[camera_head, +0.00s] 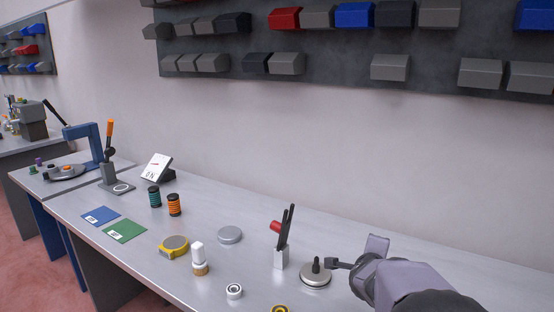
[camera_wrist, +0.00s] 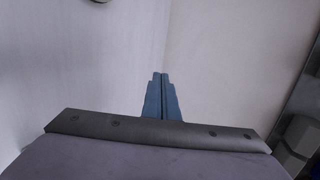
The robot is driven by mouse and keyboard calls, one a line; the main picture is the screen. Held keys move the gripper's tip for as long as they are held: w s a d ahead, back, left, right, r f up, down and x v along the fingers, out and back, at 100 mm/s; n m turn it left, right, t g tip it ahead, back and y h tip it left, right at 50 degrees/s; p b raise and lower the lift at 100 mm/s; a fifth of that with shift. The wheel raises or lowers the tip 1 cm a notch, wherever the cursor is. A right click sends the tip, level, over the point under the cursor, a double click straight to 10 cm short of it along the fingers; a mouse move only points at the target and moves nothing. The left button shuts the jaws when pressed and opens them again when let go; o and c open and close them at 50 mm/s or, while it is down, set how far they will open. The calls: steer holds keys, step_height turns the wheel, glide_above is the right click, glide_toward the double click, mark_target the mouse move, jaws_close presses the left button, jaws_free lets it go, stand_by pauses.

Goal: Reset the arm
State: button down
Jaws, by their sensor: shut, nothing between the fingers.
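My gripper (camera_head: 331,264) is at the lower right of the head view, at the end of my purple-grey arm. Its fingers point left, close beside the dark knob of a round silver disc (camera_head: 315,276) on the workbench. I cannot tell whether the fingertips touch the knob. In the wrist view my gripper (camera_wrist: 160,76) shows two blue-grey fingers pressed together, with nothing between them.
The workbench (camera_head: 262,283) holds a silver holder with black-handled tools (camera_head: 281,256), a white-topped bottle (camera_head: 199,256), a yellow tape measure (camera_head: 174,246), a bearing (camera_head: 234,291) and thread spools (camera_head: 174,205). Bins hang on a dark wall panel (camera_head: 330,64) above.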

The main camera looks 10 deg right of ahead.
steer(key=s+a+f+n+g+y+p, duration=0.1)
steer(key=s+a+f+n+y, duration=0.15)
steer(key=a+n, duration=0.35)
steer(key=s+a+f+n+g+y+p, duration=0.1)
steer(key=s+a+f+n+y, duration=0.2)
steer(key=a, duration=0.5)
steer(key=s+a+f+n+g+y+p, duration=0.1)
steer(key=s+a+f+n+y, duration=0.1)
steer(key=a+n, duration=0.45)
steer(key=s+a+f+n+g, duration=0.2)
steer(key=s+n, duration=0.3)
steer(key=s, duration=0.4)
steer(key=s+a+f+n+g+p, duration=0.1)
steer(key=s+a+f+n+g, duration=0.1)
steer(key=s+n+g, duration=0.3)
steer(key=s+a+n, duration=0.1)
steer(key=s, duration=0.3)
steer(key=shift+s+a, duration=0.3)
